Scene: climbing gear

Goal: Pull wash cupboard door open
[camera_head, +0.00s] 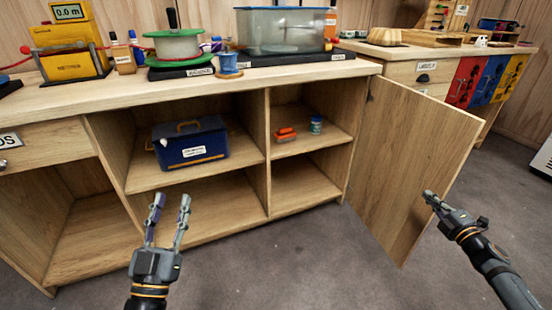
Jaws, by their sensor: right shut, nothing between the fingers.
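The wooden cupboard door (412,165) stands wide open, swung out from its hinge side at the right end of the cabinet (238,205). The compartment behind it is exposed, with an orange item (285,135) and a small blue can (315,125) on its shelf. My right gripper (428,196) is shut and empty. It is in front of the door's face near its outer edge; I cannot tell whether it touches. My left gripper (170,208) is open and empty in front of the lower middle shelves, apart from the door.
A dark blue box (190,143) sits on the middle shelf. The worktop (230,80) carries a clear tank (283,30), a cable reel (173,46) and a yellow meter (68,42). Another cabinet with coloured panels (488,80) stands behind the door. The grey floor (310,265) is clear.

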